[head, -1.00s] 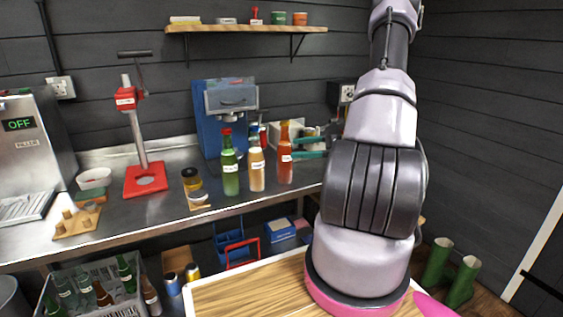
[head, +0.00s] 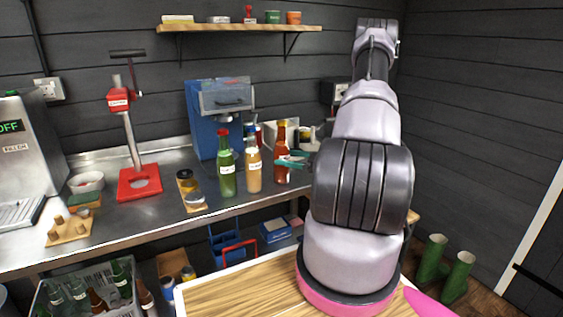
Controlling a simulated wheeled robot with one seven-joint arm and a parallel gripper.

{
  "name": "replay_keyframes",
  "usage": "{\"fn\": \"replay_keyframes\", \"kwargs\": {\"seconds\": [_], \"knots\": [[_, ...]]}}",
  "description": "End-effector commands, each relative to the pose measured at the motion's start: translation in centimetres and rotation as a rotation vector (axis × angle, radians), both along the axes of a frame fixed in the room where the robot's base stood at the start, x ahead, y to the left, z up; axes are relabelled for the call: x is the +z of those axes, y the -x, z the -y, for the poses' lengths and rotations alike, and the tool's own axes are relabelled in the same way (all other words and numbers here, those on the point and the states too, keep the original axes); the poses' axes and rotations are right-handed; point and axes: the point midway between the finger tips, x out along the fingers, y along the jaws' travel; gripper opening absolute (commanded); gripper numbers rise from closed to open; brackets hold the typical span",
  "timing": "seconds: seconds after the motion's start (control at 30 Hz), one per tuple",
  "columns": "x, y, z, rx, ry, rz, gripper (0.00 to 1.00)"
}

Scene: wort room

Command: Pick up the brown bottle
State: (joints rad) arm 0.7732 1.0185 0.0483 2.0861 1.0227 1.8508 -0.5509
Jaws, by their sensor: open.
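A reddish-brown bottle (head: 282,140) with a yellow top stands upright on the steel counter, rightmost of three bottles in the head view. My gripper (head: 284,160) has teal fingers and reaches it from the right at about mid-height. The fingers are open, and one crosses in front of the bottle. Whether they touch it, and where the other finger lies behind, I cannot tell. Darker brown bottles (head: 97,301) sit in the crate below.
A blue machine (head: 205,130) stands behind the bottles. A jar (head: 187,186) on a small board and a red capping stand (head: 139,184) are further left. The crate (head: 100,277) is on the floor side. A wooden-topped table (head: 240,292) lies in front.

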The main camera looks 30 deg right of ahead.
Motion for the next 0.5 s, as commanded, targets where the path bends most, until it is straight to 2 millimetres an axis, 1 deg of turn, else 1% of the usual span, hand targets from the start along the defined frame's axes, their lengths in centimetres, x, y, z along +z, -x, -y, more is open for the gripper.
{"fn": "replay_keyframes", "kwargs": {"seconds": [0.1, 0.23, 0.33, 0.5], "knots": [[-0.3, -1.0, -1.5, 0.005, -0.001, 0.000, 1.00], [-0.4, -2.3, -2.9, 0.004, -0.001, 0.001, 1.00], [-0.4, -3.0, -3.5, 0.001, 0.000, 0.000, 1.00], [-0.4, -3.2, -3.6, -0.001, -0.001, -0.001, 1.00]]}}
